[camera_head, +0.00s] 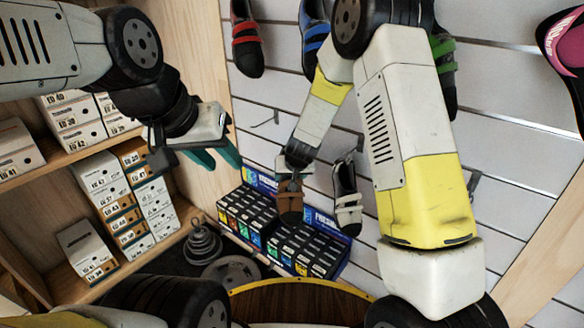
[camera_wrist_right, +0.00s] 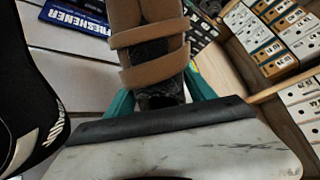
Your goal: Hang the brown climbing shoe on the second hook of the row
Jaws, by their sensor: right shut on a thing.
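The brown climbing shoe (camera_head: 290,203) hangs below my right gripper (camera_head: 293,163), in front of the slatted wall. In the right wrist view the shoe (camera_wrist_right: 150,45) shows its tan straps and dark body between the teal fingers of my right gripper (camera_wrist_right: 160,98), which is shut on it. A bare wall hook (camera_head: 266,119) shows left of my right forearm, and another hook (camera_head: 473,182) shows at the right. Part of the hook row is hidden behind my right arm. My left gripper (camera_head: 214,155) is empty, its teal fingers apart, near the shelf's edge.
A grey-white strapped shoe (camera_head: 347,198) hangs close right of the brown shoe. Red (camera_head: 246,40), blue (camera_head: 314,35) and green (camera_head: 443,55) shoes hang above. Freshener boxes (camera_head: 300,245) stand below. A shelf of shoe boxes (camera_head: 100,180) is at the left.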

